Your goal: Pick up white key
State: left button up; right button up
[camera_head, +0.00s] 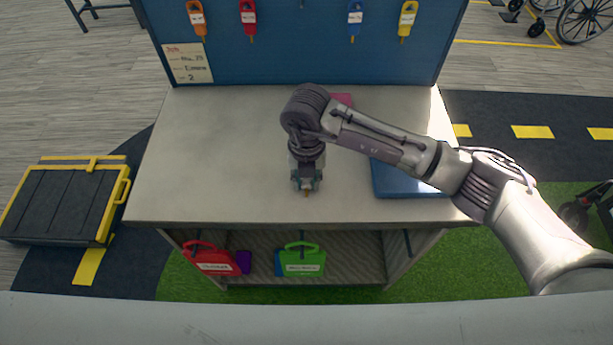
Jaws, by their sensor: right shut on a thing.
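My right gripper (305,183) points down above the middle of the grey counter (220,150). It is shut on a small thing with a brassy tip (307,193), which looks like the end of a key. The fingers hide the rest, so I cannot tell its colour. No white key shows clearly elsewhere. On the blue board (290,50) hang an orange key (197,18), a red key (248,18), a blue key (354,18) and a yellow key (406,20). The middle spot between red and blue shows no tag. My left gripper is not in view.
A blue flat case (395,182) lies on the counter's right, partly under my arm. A pink thing (341,100) lies near the board. A label card (188,62) is on the board. Red (212,260) and green (302,262) cases stand on the shelf below. The counter's left is clear.

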aim_at(309, 184)
jog(key=shift+r, duration=0.1)
jog(key=shift+r, duration=0.25)
jog(key=r+b, duration=0.2)
jog(key=r, duration=0.1)
jog(key=shift+s+d+r, duration=0.15)
jog(key=shift+d+r, duration=0.05)
jog(key=shift+r, duration=0.1)
jog(key=s+d+r+b, duration=0.2)
jog(key=s+d+r, duration=0.4)
jog(key=s+d, duration=0.1)
jog(key=shift+s+d+r, duration=0.3)
jog(key=shift+s+r, duration=0.1)
jog(key=shift+s, duration=0.2)
